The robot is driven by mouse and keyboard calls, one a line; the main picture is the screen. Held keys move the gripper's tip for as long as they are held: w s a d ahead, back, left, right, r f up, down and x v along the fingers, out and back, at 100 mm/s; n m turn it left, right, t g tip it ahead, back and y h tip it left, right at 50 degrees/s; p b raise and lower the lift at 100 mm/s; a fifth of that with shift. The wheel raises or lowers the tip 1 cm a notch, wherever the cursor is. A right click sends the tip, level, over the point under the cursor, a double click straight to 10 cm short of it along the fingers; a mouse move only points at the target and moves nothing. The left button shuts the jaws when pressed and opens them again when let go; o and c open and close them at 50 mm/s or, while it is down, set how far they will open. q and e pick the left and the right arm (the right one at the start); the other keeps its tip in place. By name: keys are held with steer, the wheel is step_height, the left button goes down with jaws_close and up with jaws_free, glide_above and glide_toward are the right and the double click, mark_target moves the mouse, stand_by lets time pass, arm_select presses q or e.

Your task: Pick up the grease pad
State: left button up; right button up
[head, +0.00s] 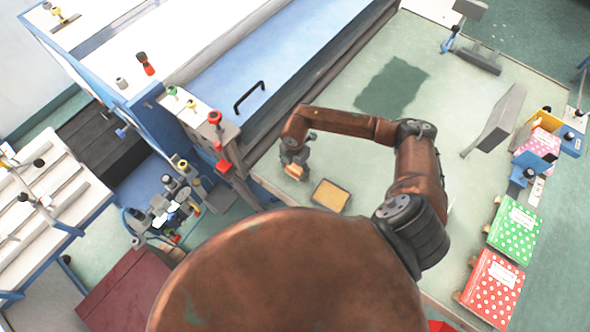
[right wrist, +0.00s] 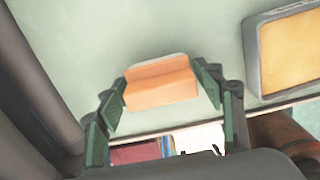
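My right gripper (head: 294,166) hangs over the green table, just left of a shallow dark-rimmed tray with a yellow-orange filling (head: 331,195). An orange block with a pale top (head: 293,171), which looks like the grease pad, is at its fingertips. In the right wrist view the block (right wrist: 160,85) sits between the two green-padded fingers (right wrist: 162,88), which appear to touch it on both sides. The tray (right wrist: 252,60) lies apart from it at the upper right. Whether the block is clear of the table is hard to tell. My left gripper is not in view.
A blue and white machine (head: 290,65) with a railed edge and red knobs (head: 214,118) stands close left of the gripper. Green (head: 514,230) and red (head: 492,287) dotted boxes line the table's right side. The table (head: 350,130) is clear around its middle.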

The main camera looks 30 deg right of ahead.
steer(key=c, duration=0.9)
steer(key=shift+r, duration=0.1)
steer(key=shift+w+r+b, duration=0.1)
steer(key=shift+r+b, duration=0.3)
steer(key=s+a+r+b, duration=0.5)
steer(key=s+a+r, duration=0.4)
steer(key=r, duration=0.3)
steer(key=shift+s+a, duration=0.25)
steer(key=shift+a, duration=0.5)
